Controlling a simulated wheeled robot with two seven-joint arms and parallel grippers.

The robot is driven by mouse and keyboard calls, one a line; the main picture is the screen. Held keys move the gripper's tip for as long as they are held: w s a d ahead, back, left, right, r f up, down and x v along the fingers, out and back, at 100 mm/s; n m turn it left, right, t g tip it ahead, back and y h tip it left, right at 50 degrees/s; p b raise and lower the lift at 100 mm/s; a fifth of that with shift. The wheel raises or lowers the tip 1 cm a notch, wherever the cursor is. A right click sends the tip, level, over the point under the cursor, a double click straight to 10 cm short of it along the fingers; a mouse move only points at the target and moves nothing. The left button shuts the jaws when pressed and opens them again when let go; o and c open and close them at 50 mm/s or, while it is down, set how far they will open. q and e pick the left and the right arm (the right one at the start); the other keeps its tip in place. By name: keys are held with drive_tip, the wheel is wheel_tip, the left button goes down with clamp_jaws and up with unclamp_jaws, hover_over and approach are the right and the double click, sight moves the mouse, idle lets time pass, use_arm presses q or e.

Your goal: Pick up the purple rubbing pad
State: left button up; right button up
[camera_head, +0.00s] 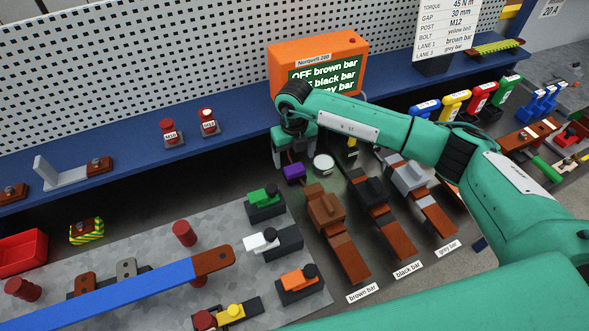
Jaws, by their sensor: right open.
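The purple rubbing pad (294,172) is a small purple block on the dark bench top, left of a round white disc. My right gripper (291,160) reaches down over it from my green right arm, directly above or around the pad. Its jaws are open, with one finger showing at the pad's left; the other is partly hidden. I cannot tell whether a finger touches the pad. My left gripper is not in view.
The white disc (323,164) stands close to the pad's right. A green-topped clamp (264,200) and the brown bar (341,250) lie in front. An orange display box (318,60) stands on the blue shelf (240,120) behind my gripper.

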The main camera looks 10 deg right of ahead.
sight(295, 168)
wheel_tip(295, 168, down, 5)
drive_tip(key=shift+p, duration=1)
drive_tip(key=shift+f, duration=0.6)
drive_tip(key=c, duration=1.1)
drive_tip(key=shift+r, duration=0.1)
wheel_tip(295, 168, up, 20)
drive_tip(key=b, duration=0.6)
drive_tip(key=shift+o, duration=0.7)
